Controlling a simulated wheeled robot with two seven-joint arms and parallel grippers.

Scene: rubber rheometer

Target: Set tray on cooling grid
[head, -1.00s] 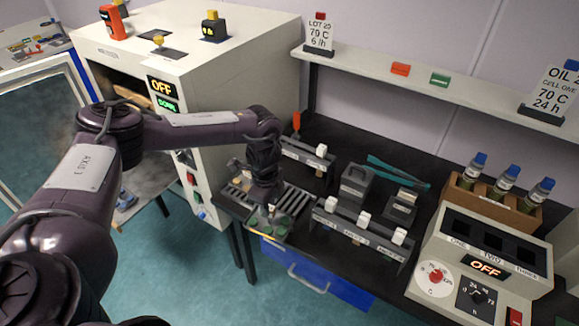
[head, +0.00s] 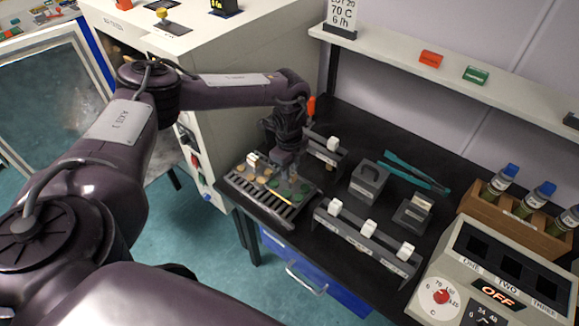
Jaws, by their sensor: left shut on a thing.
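The tray (head: 272,182) carries several small round samples, tan at its left and green at its right. It lies over the back part of the slotted cooling grid (head: 262,207), on the dark bench at its left end. I cannot tell whether the tray touches the bars. My left gripper (head: 287,175) points down at the back of the tray and is shut on it; the fingertips are mostly hidden behind the gripper body. The front bars of the grid are bare. My right gripper is not in view.
A rack with white-topped clips (head: 366,240) stands right of the grid, and another rack (head: 325,150) behind it. A grey block (head: 369,180) and teal tongs (head: 415,172) lie further right. The oven cabinet (head: 240,60) rises at the left.

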